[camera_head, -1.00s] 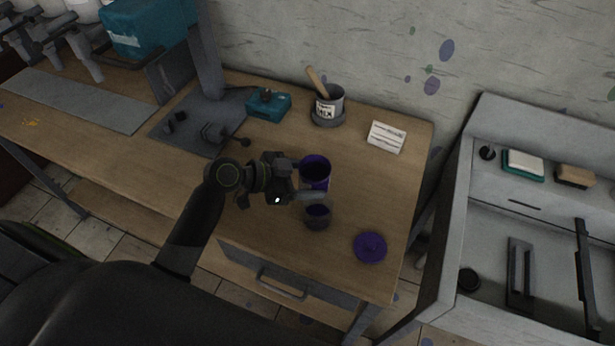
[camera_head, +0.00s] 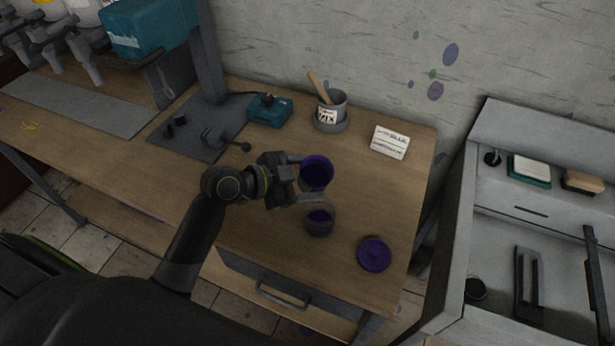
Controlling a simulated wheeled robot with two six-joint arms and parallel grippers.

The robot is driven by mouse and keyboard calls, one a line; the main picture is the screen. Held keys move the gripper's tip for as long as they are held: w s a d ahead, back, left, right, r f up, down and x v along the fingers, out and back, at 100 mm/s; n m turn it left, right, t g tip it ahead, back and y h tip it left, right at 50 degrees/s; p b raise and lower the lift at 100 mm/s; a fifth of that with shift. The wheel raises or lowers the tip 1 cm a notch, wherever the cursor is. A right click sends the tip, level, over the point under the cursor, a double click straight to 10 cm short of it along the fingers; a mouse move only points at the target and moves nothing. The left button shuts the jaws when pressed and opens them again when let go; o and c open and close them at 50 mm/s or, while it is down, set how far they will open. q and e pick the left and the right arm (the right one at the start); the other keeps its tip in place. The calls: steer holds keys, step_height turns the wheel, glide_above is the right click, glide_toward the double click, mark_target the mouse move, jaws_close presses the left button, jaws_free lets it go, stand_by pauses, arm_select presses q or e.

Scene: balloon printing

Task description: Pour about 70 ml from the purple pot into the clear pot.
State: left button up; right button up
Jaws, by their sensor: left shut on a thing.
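My left gripper (camera_head: 308,180) is shut on the purple pot (camera_head: 317,173), with a finger showing at the pot's near side. The pot's dark purple mouth faces the camera; whether its base touches the table I cannot tell. The clear pot (camera_head: 319,224) stands on the table just in front of the purple pot, with dark purple inside it. How much it holds I cannot read. No stream shows between the pots. My right gripper is not in view.
A purple lid (camera_head: 374,254) lies to the right of the clear pot. A grey mix tub (camera_head: 331,112) with a wooden stick, a white card (camera_head: 389,142) and a teal box (camera_head: 270,110) are behind. A grey unit (camera_head: 455,225) stands right of the table.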

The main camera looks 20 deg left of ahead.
arm_select(q)
steer(key=shift+b, duration=0.4)
steer(key=shift+a+m, duration=0.1)
steer(key=shift+m, duration=0.2)
steer(key=shift+r, duration=0.1)
steer(key=shift+b, duration=0.45)
steer(key=shift+w+t, duration=0.1)
steer(key=shift+t, duration=0.2)
steer(key=shift+m+b, duration=0.3)
steer(key=shift+b, duration=0.15)
